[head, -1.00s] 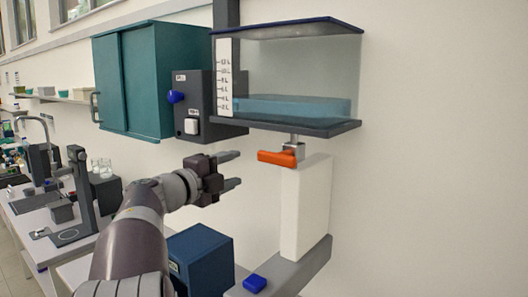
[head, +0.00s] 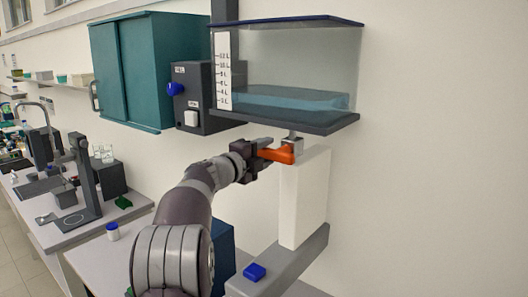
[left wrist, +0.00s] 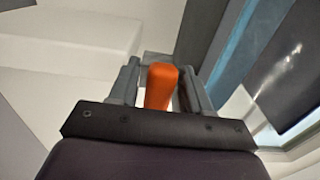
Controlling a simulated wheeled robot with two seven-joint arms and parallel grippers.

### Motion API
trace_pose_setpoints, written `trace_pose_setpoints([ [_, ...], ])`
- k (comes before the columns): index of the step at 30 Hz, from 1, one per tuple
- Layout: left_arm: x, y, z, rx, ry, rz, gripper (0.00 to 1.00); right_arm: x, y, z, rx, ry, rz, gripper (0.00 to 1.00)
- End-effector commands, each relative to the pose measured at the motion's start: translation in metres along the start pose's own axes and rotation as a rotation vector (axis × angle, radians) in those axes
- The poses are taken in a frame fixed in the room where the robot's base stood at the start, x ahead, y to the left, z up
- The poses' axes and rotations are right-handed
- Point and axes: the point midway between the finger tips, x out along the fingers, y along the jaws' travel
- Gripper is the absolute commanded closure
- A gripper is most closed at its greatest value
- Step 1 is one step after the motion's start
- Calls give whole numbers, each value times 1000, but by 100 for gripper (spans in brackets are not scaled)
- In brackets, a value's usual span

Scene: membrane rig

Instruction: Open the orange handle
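The orange handle (head: 280,155) sticks out to the left from the valve under the clear tank, just above the white upright block. In the left wrist view the orange handle (left wrist: 160,88) lies between the two fingers of my left gripper (left wrist: 161,88). A narrow gap shows on each side of it, so the fingers are around it but not closed on it. In the head view my left gripper (head: 264,156) is at the handle's free left end, with one finger above and one below. My right gripper is in neither view.
The tank (head: 290,70) with blue liquid hangs just above the gripper. The white block (head: 305,200) stands on a grey bracket (head: 290,268) with a blue button (head: 254,271). A control box (head: 205,95) and teal cabinet (head: 140,70) are at the left. Free air lies in front.

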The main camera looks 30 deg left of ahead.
Motion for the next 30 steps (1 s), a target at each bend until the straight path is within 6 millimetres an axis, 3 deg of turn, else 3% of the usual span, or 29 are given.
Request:
trace_pose_setpoints([
  [1, 0, 0, 0, 0, 0, 0, 71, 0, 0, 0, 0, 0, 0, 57],
  [3, 0, 0, 0, 0, 0, 0, 94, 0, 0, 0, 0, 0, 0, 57],
  [4, 0, 0, 0, 0, 0, 0, 96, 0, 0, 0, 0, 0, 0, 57],
  [17, 0, 0, 0, 86, -1, 1, 96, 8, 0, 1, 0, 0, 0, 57],
  [30, 0, -11, -3, 463, 0, 0, 96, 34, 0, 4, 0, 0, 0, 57],
])
